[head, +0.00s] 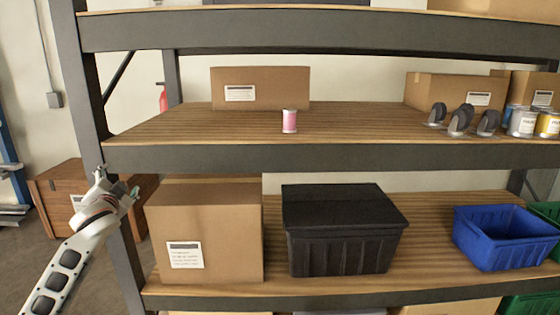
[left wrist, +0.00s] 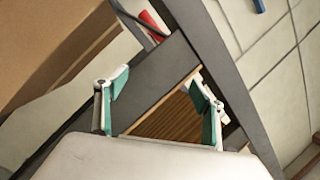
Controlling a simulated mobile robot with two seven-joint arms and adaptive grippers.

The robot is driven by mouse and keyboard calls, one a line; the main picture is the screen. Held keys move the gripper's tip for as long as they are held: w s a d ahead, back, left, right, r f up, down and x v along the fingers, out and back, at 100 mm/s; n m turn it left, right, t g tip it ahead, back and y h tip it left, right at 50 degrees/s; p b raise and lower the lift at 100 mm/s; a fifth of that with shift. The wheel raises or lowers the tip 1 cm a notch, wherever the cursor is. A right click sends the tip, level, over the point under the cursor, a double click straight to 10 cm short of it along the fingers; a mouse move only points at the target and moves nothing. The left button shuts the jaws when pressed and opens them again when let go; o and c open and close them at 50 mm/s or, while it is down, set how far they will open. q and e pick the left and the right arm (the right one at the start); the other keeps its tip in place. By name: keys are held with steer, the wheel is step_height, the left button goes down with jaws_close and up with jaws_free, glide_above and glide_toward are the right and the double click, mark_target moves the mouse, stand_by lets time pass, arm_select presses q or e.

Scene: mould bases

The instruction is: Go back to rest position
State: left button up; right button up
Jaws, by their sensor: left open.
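My left gripper (head: 117,185) is raised at the left side of the head view, in front of the shelf's left upright. In the left wrist view its two fingers (left wrist: 160,108) with green pads stand apart with nothing between them. Behind them are the grey shelf frame and a strip of wooden shelf board. My right gripper is not in view.
The shelf (head: 330,157) fills the head view. Below are a large cardboard box (head: 205,225), a black bin (head: 340,245) and a blue bin (head: 500,245). A brown crate (head: 55,195) stands behind at left.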

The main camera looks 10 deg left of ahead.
arm_select(q)
steer(key=s+d+f+m+g+h, duration=0.15)
steer(key=s+d+f, duration=0.3)
steer(key=f, duration=0.55)
steer(key=s+d+f+m+h, duration=0.25)
steer(key=d+f, duration=0.35)
steer(key=f, duration=0.4)
steer(key=s+d+f+m+h, duration=0.1)
steer(key=s+d+f+h, duration=0.25)
steer(key=d+f, duration=0.45)
steer(key=s+d+f+g+h, duration=0.2)
steer(key=s+d+f, duration=0.4)
steer(key=s+f, duration=0.45)
steer(key=s+d+f+g+h, duration=0.25)
steer(key=s+d+f, duration=0.45)
steer(key=s, duration=0.7)
steer(key=d+n+t, duration=0.1)
steer(key=d+n, duration=0.3)
steer(key=d, duration=0.7)
steer(key=shift+w+d+r+t, duration=0.15)
steer(key=shift+w+d+t, duration=0.2)
steer(key=shift+w+t, duration=0.1)
